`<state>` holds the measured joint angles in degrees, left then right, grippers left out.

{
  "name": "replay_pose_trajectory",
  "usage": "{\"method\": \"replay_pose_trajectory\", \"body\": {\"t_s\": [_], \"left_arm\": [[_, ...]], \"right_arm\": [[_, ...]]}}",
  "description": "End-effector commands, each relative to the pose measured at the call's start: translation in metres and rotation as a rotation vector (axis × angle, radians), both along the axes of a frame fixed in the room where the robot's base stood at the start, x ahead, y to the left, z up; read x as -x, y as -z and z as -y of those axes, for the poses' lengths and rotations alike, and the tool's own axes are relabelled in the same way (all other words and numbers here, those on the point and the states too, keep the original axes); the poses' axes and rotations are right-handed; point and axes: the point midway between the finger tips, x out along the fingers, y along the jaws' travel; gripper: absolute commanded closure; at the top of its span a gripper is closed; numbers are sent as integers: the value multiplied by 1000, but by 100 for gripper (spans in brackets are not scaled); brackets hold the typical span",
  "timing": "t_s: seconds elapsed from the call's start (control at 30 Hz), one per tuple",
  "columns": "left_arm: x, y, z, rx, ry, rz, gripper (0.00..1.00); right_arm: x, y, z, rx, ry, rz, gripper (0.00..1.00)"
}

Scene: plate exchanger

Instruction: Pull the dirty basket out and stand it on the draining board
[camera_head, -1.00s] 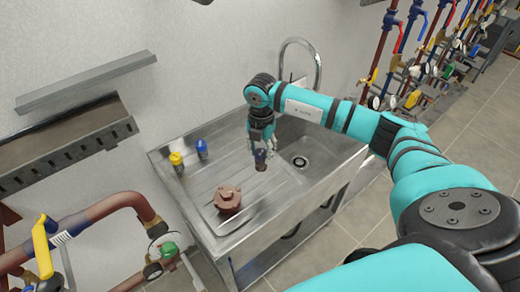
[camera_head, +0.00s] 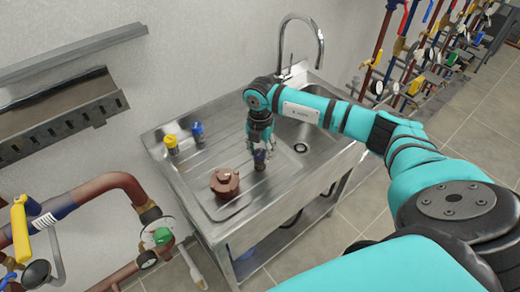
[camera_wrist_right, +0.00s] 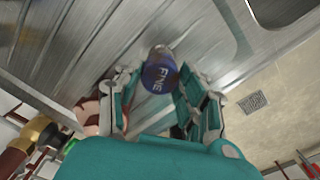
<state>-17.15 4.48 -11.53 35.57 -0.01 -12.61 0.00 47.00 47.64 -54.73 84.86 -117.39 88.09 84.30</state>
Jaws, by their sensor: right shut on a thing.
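My right gripper (camera_head: 262,148) is shut on a dark basket (camera_head: 260,158) over the draining board (camera_head: 205,164) of the steel sink. A yellow-topped basket (camera_head: 171,142) and a blue-topped basket (camera_head: 198,131) stand at the back left. My left gripper is not seen.
The sink bowl with its drain (camera_head: 300,148) is right of my gripper, with a tall tap (camera_head: 320,45) behind it. Pipes with a yellow handle (camera_head: 20,230) stand at the lower left. A wall trough (camera_head: 60,115) is at the left.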

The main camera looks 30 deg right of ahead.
Motion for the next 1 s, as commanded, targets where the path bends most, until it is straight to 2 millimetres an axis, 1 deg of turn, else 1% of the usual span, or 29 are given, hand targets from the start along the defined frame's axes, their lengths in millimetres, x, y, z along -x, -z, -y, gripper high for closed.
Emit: {"method": "replay_pose_trajectory", "body": {"t_s": [0.13,0.17,0.3,0.37,0.67,0.77,1.0], "left_arm": [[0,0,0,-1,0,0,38],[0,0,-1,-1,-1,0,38],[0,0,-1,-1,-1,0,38],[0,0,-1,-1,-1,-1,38],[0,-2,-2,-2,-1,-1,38],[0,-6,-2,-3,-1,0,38],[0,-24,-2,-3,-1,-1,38]], "right_arm": [[1,1,0,1,-1,-4,93],[1,1,0,1,-1,-4,61],[1,1,0,1,-1,-4,42],[1,1,0,1,0,-4,35],[1,-1,0,1,0,-3,35],[1,-7,0,1,0,-3,35],[1,-32,0,0,0,-2,35]]}}
